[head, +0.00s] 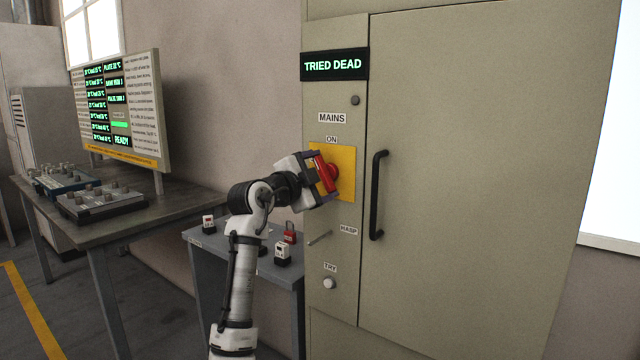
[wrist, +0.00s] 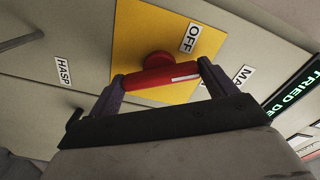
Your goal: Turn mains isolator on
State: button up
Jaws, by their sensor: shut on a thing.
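The mains isolator is a red rotary handle (head: 327,174) on a yellow plate (head: 346,168) on the cabinet's narrow left panel. My gripper (head: 322,180) is at the plate, shut on the handle, with one finger at each end in the wrist view (wrist: 160,82). In the head view the handle stands close to upright, slightly tilted. In the wrist view the red handle (wrist: 158,77) has a white line toward its right end, the MAINS side. An ON label (head: 331,139) is above the plate; an OFF label (wrist: 190,38) lies beside the handle.
A display (head: 334,65) reads TRIED DEAD. A black door handle (head: 377,195) stands close right of the plate. Below are a HASP lever (head: 319,238) and a TRY button (head: 329,283). A small table (head: 200,240) holds a red padlock (head: 290,232) and small labelled blocks.

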jog(key=m+b, duration=0.1)
jog(key=m, duration=0.4)
jog(key=shift+m, duration=0.4)
jog(key=shift+b, duration=0.3)
jog(key=o, duration=0.9)
jog(key=shift+c, duration=0.2)
jog(key=shift+s, duration=0.1)
jog(key=b+v, duration=0.2)
jog(key=v, duration=1.1)
jog(key=shift+s+a+b, duration=0.2)
jog(key=shift+s+b, duration=0.1)
jog(key=shift+b, duration=0.1)
